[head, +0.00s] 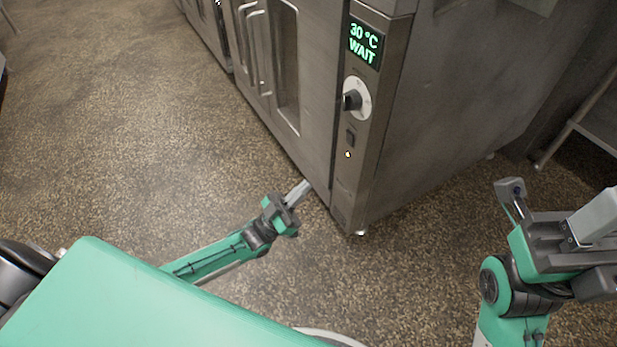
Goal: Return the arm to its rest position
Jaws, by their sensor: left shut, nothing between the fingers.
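My left arm (215,259), green with dark joints, reaches from the lower left over the floor toward the oven. Its gripper (303,189) is shut and empty, with its fingertips close to the lower front edge of the steel oven (343,190); I cannot tell whether they touch it. My right gripper (553,203) is at the right edge of the head view, raised above the floor. Its two fingers stand apart with nothing seen between them.
The oven's control panel has a display (364,43) reading "30 °C WAIT", a knob (356,98) and a small lit lamp (348,154). Door handles (256,50) are on its front. A metal rack leg (566,133) stands at the right. The speckled floor (120,120) at left is clear.

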